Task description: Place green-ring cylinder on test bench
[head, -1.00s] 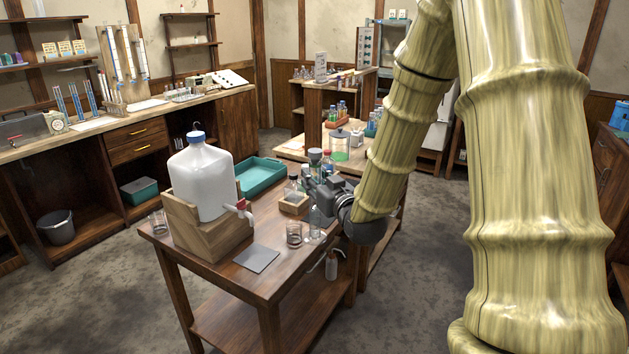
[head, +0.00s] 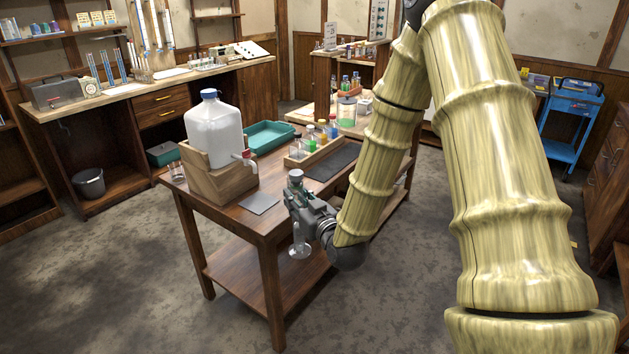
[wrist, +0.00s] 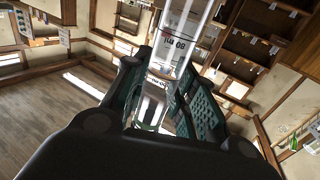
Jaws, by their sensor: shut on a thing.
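My gripper (head: 303,208) is shut on a clear graduated cylinder. In the head view the cylinder's round clear base (head: 299,250) shows below the jaws, and it hangs roughly upright beside the front right edge of the near wooden table (head: 222,215). The jaws hide its middle. In the wrist view the clear tube (wrist: 183,32) with printed volume marks stands between the fingers (wrist: 158,95). The frames do not mark which surface is the test bench; a long bench (head: 105,93) runs along the left wall.
On the near table are a white jug (head: 214,130) in a wooden stand, a grey pad (head: 259,203), a teal tray (head: 270,137), a bottle rack (head: 318,156) and a dark mat (head: 332,161). More blue-marked tubes (head: 113,68) stand on the wall bench. The floor at left is open.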

